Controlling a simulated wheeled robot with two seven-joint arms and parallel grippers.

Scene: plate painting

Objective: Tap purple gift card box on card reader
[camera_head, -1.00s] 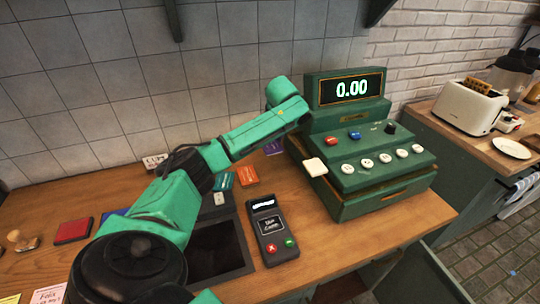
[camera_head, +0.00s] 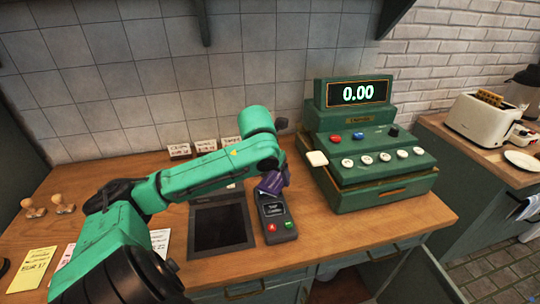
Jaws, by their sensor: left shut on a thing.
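The purple gift card box (camera_head: 271,183) is in my left gripper (camera_head: 281,174), in the middle of the head view. The gripper is shut on it and holds it tilted at the far end of the card reader (camera_head: 274,212). The box covers the reader's upper part; I cannot tell whether they touch. The reader is dark grey, with a small screen, a red button and a green button. It lies on the wooden counter (camera_head: 320,235). My right gripper is not in view.
A green cash register (camera_head: 372,180) showing 0.00 stands just right of the reader. A dark recessed tray (camera_head: 222,228) lies left of it. Small signs (camera_head: 180,150) stand at the back wall. Wooden stamps (camera_head: 62,203) and paper notes (camera_head: 33,268) are at the left.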

